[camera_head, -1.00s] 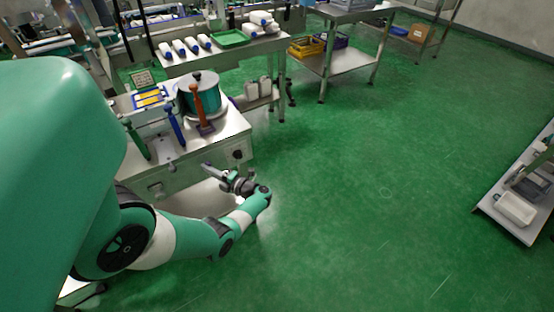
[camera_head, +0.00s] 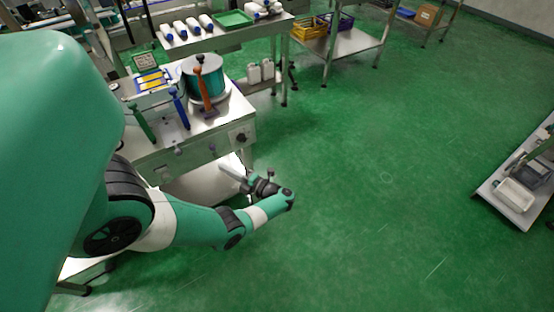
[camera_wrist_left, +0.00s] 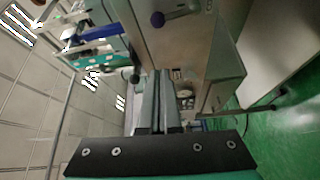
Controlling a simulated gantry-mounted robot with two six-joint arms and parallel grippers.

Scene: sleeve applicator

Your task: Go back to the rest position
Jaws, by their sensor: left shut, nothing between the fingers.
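My left arm reaches in from the left in the head view. My left gripper (camera_head: 232,171) hangs over the green floor beside the lower front of the applicator machine (camera_head: 207,147). It is shut with nothing in it. In the left wrist view the two fingers of my left gripper (camera_wrist_left: 155,100) lie together, pointing toward the metal side of the machine. It looks clear of the machine, though the exact gap is hard to judge. My right gripper is not in view.
The machine carries a teal drum (camera_head: 204,82), an orange-handled lever (camera_head: 203,88), a blue lever (camera_head: 179,107) and a green lever (camera_head: 140,122). A bench with a green tray (camera_head: 233,19) stands behind. A low shelf (camera_head: 489,190) stands at the right. The floor between is clear.

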